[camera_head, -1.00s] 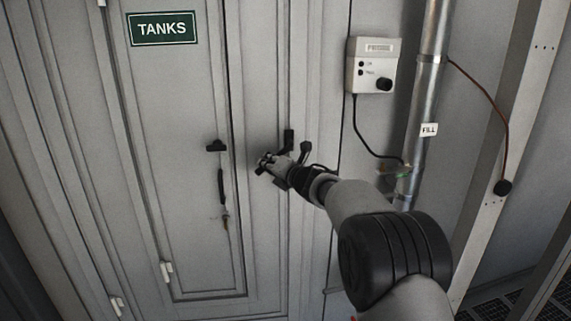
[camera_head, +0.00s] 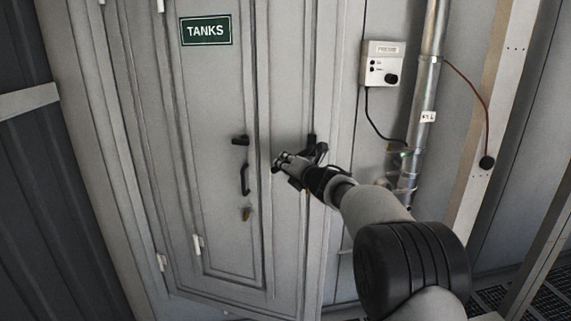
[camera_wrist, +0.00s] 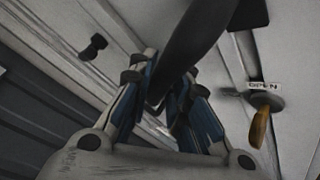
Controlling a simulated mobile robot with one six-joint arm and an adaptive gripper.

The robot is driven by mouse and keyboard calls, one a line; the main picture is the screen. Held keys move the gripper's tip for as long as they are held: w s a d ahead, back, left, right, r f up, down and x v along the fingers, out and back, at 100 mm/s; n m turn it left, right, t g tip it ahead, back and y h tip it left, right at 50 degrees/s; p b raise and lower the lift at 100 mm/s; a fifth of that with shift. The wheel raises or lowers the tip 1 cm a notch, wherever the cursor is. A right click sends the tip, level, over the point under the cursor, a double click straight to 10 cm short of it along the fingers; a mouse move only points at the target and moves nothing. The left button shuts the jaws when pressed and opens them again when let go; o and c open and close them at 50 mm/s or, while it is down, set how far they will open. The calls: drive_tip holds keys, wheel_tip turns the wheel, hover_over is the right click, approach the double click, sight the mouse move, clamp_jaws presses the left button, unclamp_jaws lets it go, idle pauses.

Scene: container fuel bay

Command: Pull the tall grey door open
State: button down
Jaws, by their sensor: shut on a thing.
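The tall grey door (camera_head: 217,90) carries a green TANKS sign (camera_head: 205,31). It looks swung slightly outward, its lower edge slanting down to the right; how far is hard to tell. My gripper (camera_head: 278,163) is at the door's right side in the head view. In the wrist view my gripper (camera_wrist: 165,98) is shut on a dark bar-like handle (camera_wrist: 200,40), which crosses between the blue-lined fingers. The fingers hide part of the handle. A black part (camera_head: 311,141) shows just behind my gripper in the head view.
A black latch (camera_head: 240,140) and a black pull (camera_head: 245,178) sit left of my gripper. A control box (camera_head: 383,64) and a metal pipe (camera_head: 425,95) are on the right wall.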

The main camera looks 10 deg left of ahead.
drive_tip(key=shift+w+d+f, duration=0.25)
drive_tip(key=shift+w+f, duration=0.1)
drive_tip(key=shift+w, duration=0.05)
drive_tip(key=c, duration=1.5)
unclamp_jaws()
drive_tip(key=shift+r, duration=0.1)
drive_tip(key=shift+s+r, duration=0.1)
drive_tip(key=shift+s+d, duration=0.2)
drive_tip(key=shift+d, duration=0.05)
drive_tip(key=v, duration=1.1)
drive_tip(key=shift+s+r, duration=0.1)
drive_tip(key=shift+r, duration=0.05)
drive_tip(key=shift+c, duration=0.4)
